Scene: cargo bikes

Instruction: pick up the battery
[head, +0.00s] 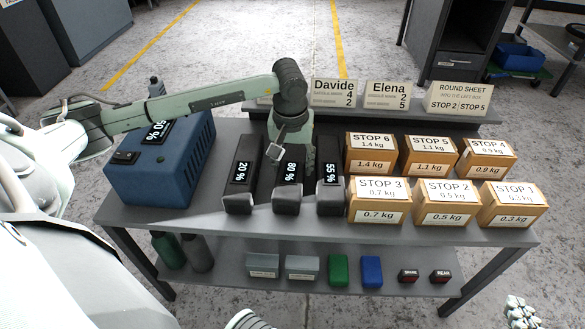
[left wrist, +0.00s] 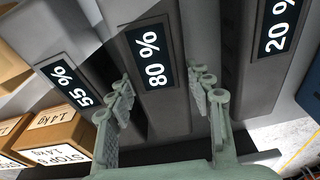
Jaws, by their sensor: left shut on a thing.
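Three dark grey batteries stand side by side on the workbench in the head view: the 20 % battery (head: 239,202), the 80 % battery (head: 286,203) and the 55 % battery (head: 330,204). My left gripper (head: 288,150) reaches over them from behind. In the left wrist view, the fingers of my left gripper (left wrist: 163,88) lie on both sides of the 80 % battery (left wrist: 168,112) and are shut on it. The battery appears still level with its neighbours. A pale, knobbly part at the lower right edge seems to be my right gripper (head: 521,313); its jaws are unclear.
A blue box (head: 150,185) with a 50 % label stands left of the batteries. Labelled cardboard boxes (head: 380,210) stand close on the right. Name signs (head: 388,95) stand behind on a raised shelf. The lower shelf (head: 225,283) holds bottles and small cases.

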